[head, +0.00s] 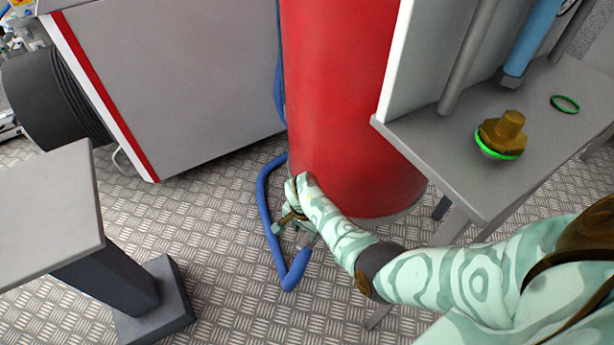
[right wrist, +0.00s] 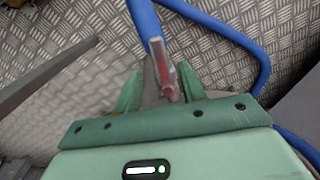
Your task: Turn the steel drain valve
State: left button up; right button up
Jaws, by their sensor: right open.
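The steel drain valve shows in the right wrist view as a grey metal lever with a reddish inset (right wrist: 163,68), at the end of a blue hose. My right gripper (right wrist: 160,75) is open, with one green finger on each side of the lever. I cannot tell whether either finger touches it. In the head view my right gripper (head: 291,230) is low beside the foot of the red tank (head: 340,120), near the floor. There the gripper and forearm hide most of the valve. My left gripper is not in view.
The blue hose (head: 267,215) loops on the patterned metal floor close to my right gripper. A grey bench (head: 455,185) with a brass fitting (head: 503,133) stands at the right. A grey table (head: 45,205) is at the left, and a white cabinet (head: 185,80) stands behind.

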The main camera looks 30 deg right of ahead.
notch_tip(320, 180, up, 3)
jog(key=shift+w+r+p, duration=0.15)
jog(key=shift+p, duration=0.45)
notch_tip(320, 180, up, 8)
jog(key=p, duration=0.5)
send_over(304, 239)
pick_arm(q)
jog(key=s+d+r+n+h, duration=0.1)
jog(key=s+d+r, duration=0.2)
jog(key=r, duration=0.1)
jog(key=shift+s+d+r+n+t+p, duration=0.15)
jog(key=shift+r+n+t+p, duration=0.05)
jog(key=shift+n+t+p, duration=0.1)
pick_arm(e)
jog(key=shift+r, duration=0.4)
